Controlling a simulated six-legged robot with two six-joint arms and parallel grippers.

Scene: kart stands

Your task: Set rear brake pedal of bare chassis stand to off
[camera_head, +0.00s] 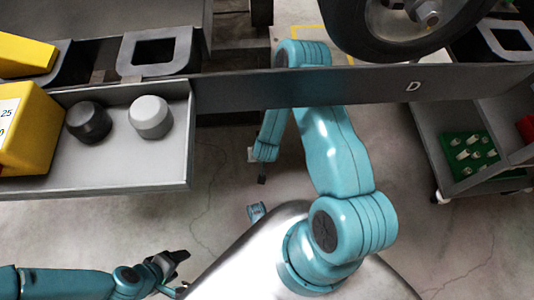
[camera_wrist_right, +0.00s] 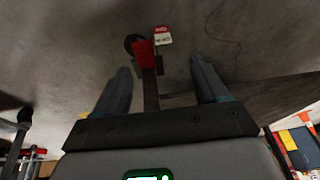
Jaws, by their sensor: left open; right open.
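A red pedal-like part (camera_wrist_right: 145,54) on a dark stem shows in the right wrist view, with a small red and white label (camera_wrist_right: 162,36) beside it. I take it to be the brake pedal; the label is too small to read. My right gripper (camera_wrist_right: 161,68) is open, its two dark fingers apart on either side of the stem, with the red part just beyond the fingertips. Contact cannot be told. In the head view, my right arm bends behind the dark beam of a stand (camera_head: 350,88), and the pedal is not seen. My left gripper (camera_head: 178,266) is open and empty at the lower left.
A grey tray (camera_head: 120,187) with a black knob (camera_head: 88,122) and a light grey knob (camera_head: 150,117) lies left, beside a yellow box (camera_head: 30,130). A wheel (camera_head: 400,25) hangs above the beam. A cart with a green block (camera_head: 468,152) stands right. Floor between is clear.

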